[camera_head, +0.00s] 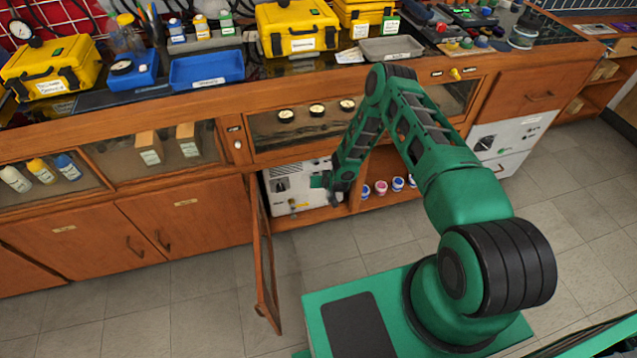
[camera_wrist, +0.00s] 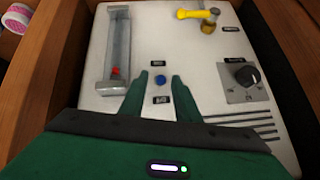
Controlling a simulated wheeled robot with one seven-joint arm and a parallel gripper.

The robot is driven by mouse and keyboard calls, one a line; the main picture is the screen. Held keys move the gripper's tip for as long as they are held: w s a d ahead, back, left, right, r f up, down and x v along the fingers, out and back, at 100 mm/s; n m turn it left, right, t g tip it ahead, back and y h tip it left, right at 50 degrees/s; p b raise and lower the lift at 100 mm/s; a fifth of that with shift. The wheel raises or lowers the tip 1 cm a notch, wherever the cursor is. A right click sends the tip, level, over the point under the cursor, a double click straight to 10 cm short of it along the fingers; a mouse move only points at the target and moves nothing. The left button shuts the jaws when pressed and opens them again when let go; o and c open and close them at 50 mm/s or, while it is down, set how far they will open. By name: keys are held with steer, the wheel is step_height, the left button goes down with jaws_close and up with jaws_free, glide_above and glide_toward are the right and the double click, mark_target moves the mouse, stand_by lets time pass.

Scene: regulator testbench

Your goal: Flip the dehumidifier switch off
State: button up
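A white box-shaped unit (camera_head: 283,192) stands inside an open lower cabinet in the head view. In the wrist view its white front panel (camera_wrist: 205,60) fills most of the picture. The panel carries a blue round button (camera_wrist: 160,80), a black knob (camera_wrist: 246,75) on a grey plate, a yellow-handled valve (camera_wrist: 198,14) and a clear tube gauge (camera_wrist: 117,50) with a red float. The labels are too small to read, so I cannot tell which control is the dehumidifier switch. My gripper (camera_wrist: 160,77) is open and empty, its fingertips appearing either side of the blue button. Contact cannot be told.
A wooden cabinet door (camera_head: 265,265) hangs open left of the unit. Several small jars (camera_head: 382,187) stand on the shelf to its right; a pink-and-white one (camera_wrist: 17,17) shows in the wrist view. Wooden cabinet walls (camera_wrist: 55,65) flank the panel. The floor (camera_head: 205,290) in front is clear.

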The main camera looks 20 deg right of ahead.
steer(key=v, duration=1)
steer(key=shift+d, duration=0.1)
